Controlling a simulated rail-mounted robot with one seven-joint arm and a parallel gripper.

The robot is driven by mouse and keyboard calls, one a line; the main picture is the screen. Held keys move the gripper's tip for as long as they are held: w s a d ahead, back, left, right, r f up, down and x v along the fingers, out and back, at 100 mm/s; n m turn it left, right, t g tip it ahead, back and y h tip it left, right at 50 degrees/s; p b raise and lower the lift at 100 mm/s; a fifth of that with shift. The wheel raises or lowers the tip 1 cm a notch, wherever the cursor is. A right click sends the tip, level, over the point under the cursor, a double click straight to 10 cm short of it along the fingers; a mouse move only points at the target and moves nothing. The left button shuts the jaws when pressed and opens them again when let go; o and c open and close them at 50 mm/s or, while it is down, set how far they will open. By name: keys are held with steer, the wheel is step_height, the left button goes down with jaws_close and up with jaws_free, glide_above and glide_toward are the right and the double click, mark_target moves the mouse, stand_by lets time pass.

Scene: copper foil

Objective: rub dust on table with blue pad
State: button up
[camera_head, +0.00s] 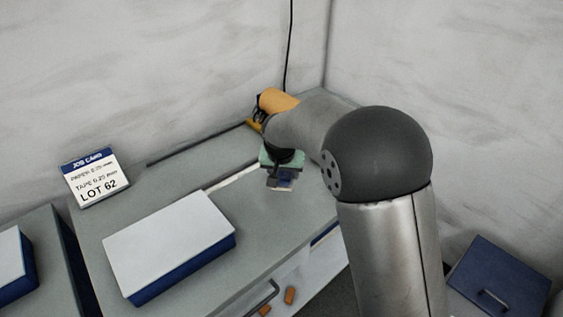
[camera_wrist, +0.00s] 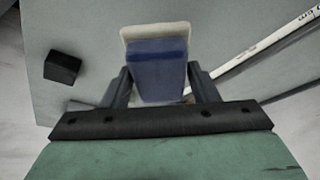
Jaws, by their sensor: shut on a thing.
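My gripper (camera_head: 280,177) is over the grey table (camera_head: 262,222), on its right part, beside a white strip. In the wrist view my gripper (camera_wrist: 159,86) is shut on the blue pad (camera_wrist: 158,72), with one finger on each side of it. The pad has a blue body and a pale beige layer showing at its far edge. The pad (camera_head: 284,175) looks small and partly covered in the head view. I cannot tell whether its underside touches the table. I cannot make out dust in either view.
A white-topped blue box (camera_head: 168,240) and a job card (camera_head: 95,178) stand to the left. A white printed strip (camera_wrist: 262,45) lies to the right in the wrist view. A small dark block (camera_wrist: 62,67) is at its left. Walls close off the back.

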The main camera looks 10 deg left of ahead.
steer(key=shift+r+p, duration=0.3)
steer(key=shift+r, duration=0.75)
